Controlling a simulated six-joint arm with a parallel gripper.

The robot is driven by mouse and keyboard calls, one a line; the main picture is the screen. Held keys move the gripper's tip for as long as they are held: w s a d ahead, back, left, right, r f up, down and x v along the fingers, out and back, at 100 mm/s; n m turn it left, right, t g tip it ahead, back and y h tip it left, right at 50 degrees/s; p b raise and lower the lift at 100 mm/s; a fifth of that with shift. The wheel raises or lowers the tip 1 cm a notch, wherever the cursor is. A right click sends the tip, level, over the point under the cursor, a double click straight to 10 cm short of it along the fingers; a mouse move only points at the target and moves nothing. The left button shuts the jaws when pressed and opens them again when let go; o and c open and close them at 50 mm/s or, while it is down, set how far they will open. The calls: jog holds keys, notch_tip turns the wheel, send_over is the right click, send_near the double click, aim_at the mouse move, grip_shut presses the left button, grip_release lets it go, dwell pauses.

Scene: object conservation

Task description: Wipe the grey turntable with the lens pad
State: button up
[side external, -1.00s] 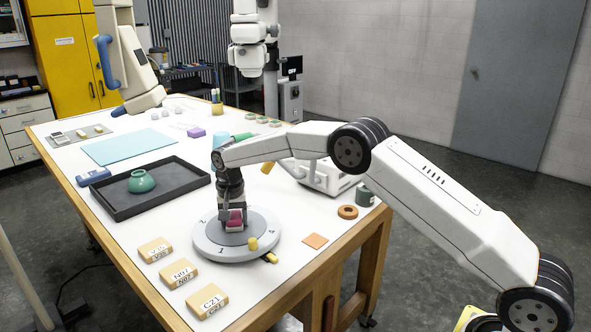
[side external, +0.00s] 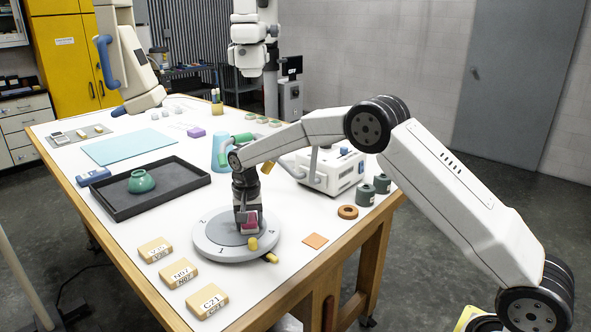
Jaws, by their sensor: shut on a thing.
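The grey turntable (side external: 212,243) is a round disc with numbers on its rim, standing near the front of the white table. My gripper (side external: 247,220) points down over the right half of the disc and is shut on a small dark pink pad (side external: 250,227), which I take to be the lens pad. The pad is at or just above the disc's top; I cannot tell if it touches.
Labelled tan boxes (side external: 207,301) lie front left. A black tray (side external: 112,206) with a green pot (side external: 141,181) stands behind left. An orange square (side external: 315,241), a brown ring (side external: 348,212), dark green jars (side external: 365,195) and a white machine (side external: 331,171) are at the right.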

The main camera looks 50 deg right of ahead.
aim_at(221, 224)
jog(key=shift+s+d, duration=0.1)
jog(key=shift+s, duration=0.05)
jog(key=shift+f, duration=0.15)
dwell(0.4)
jog(key=shift+w+a, duration=0.65)
jog(key=shift+w, duration=0.35)
jog(key=shift+w+a, duration=0.45)
jog(key=shift+w, duration=0.3)
jog(key=shift+w, duration=0.15)
jog(key=shift+w+a+r, duration=0.1)
jog(key=shift+w+a, duration=0.4)
jog(key=shift+w, duration=0.35)
jog(key=shift+w+a+r, duration=0.1)
jog(key=shift+w+a, duration=0.4)
jog(key=shift+w, duration=0.35)
